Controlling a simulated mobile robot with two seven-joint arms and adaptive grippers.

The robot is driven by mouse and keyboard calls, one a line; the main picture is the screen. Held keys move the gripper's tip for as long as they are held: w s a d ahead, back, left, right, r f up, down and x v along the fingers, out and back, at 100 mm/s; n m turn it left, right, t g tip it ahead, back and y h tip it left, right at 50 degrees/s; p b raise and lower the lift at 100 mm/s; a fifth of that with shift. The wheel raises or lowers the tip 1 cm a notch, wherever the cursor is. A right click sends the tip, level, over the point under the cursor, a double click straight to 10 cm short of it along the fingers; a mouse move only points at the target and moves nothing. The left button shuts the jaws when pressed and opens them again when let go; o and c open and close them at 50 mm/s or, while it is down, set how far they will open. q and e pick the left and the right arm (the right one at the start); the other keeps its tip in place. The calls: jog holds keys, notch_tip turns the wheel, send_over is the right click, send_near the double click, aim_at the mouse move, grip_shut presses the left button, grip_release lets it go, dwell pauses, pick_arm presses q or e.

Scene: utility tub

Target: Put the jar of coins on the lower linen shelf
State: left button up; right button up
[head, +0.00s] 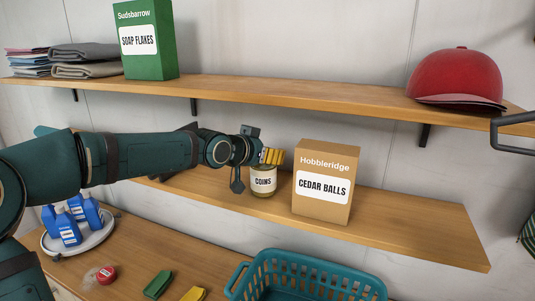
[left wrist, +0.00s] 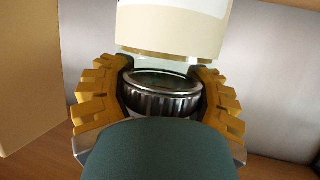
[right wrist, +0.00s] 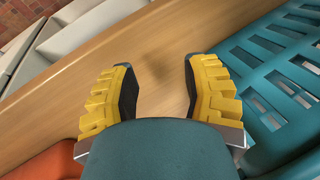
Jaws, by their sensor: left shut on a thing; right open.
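The jar of coins (head: 263,182), a glass jar with a white COINS label, is upright at the lower linen shelf (head: 400,235), just left of a tan box. My left gripper (head: 271,157) is shut on the jar's upper part. In the left wrist view the yellow fingers (left wrist: 160,92) close around its ridged metal lid (left wrist: 160,100), with the pale label above. The jar's base shows against the shelf's surface; I cannot tell whether it touches. My right gripper (right wrist: 160,85) is open and empty over the wooden counter (right wrist: 150,70).
The tan Cedar Balls box (head: 322,185) stands close right of the jar. The shelf's right end is bare. The upper shelf (head: 300,92) holds a green soap box (head: 146,40), folded cloths and a red cap (head: 456,77). Below are a teal basket (head: 305,270) and blue bottles (head: 68,228).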

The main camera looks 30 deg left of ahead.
pick_arm(q)
jog(key=shift+r, duration=0.1)
jog(key=o, duration=0.9)
jog(key=shift+f, duration=0.2)
jog(key=shift+c, duration=0.2)
jog(key=o, duration=0.6)
jog(key=shift+r, duration=0.2)
pick_arm(e)
jog(key=shift+r, duration=0.1)
pick_arm(q)
jog(key=shift+s+a+r+p, duration=0.25)
jog(key=shift+s+p, duration=0.2)
jog(key=shift+s, duration=0.15)
pick_arm(e)
jog(key=shift+r, duration=0.45)
pick_arm(q)
jog(key=p+v, duration=0.3)
jog(key=v, duration=0.7)
jog(key=shift+s, duration=0.35)
pick_arm(e)
jog(key=shift+r, duration=1.85)
pick_arm(q)
jog(key=shift+d, duration=0.1)
